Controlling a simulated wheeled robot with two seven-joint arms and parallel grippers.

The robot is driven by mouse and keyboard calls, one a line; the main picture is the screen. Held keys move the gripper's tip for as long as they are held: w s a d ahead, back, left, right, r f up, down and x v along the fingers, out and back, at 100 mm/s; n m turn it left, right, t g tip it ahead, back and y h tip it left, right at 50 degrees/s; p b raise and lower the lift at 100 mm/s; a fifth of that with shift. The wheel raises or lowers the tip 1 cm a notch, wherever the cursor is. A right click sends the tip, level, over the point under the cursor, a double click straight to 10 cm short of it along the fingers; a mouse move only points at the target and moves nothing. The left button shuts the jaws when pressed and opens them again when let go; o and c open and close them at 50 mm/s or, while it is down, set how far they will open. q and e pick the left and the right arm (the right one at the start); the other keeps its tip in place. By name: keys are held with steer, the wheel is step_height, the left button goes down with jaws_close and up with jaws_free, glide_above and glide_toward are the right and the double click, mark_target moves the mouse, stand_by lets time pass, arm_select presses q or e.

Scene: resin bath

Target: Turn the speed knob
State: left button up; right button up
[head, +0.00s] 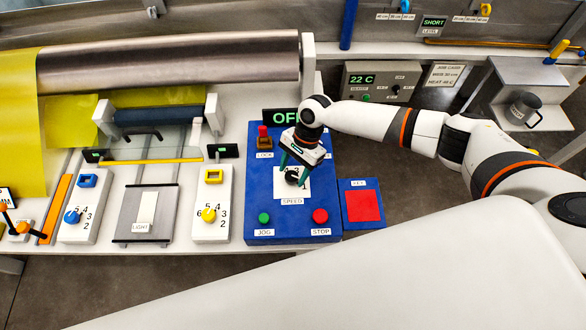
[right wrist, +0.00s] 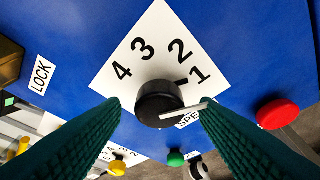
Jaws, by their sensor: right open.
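The black speed knob (right wrist: 157,100) sits on a white dial plate (right wrist: 130,62) marked 1 to 4. Its pale pointer bar reaches right, below the 1, toward the right fingertip. In the head view the knob (head: 292,177) is partly hidden by my right gripper (head: 293,170). That gripper is open above the blue panel (head: 261,212), its green fingers on either side of the knob. In the right wrist view its fingertips (right wrist: 160,104) flank the knob; a gap shows on the left, and contact on the right cannot be told. My left gripper is not in view.
A green jog button (head: 264,218), a red stop button (head: 320,216) and a red lock switch (head: 263,133) surround the dial. The display (head: 283,117) above is partly covered by my arm. A red key pad (head: 363,206) lies to the right.

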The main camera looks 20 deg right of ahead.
steer(key=shift+s+a+f, duration=0.1)
steer(key=shift+f, duration=0.2)
steer(key=c, duration=1)
steer(key=shift+o, duration=0.2)
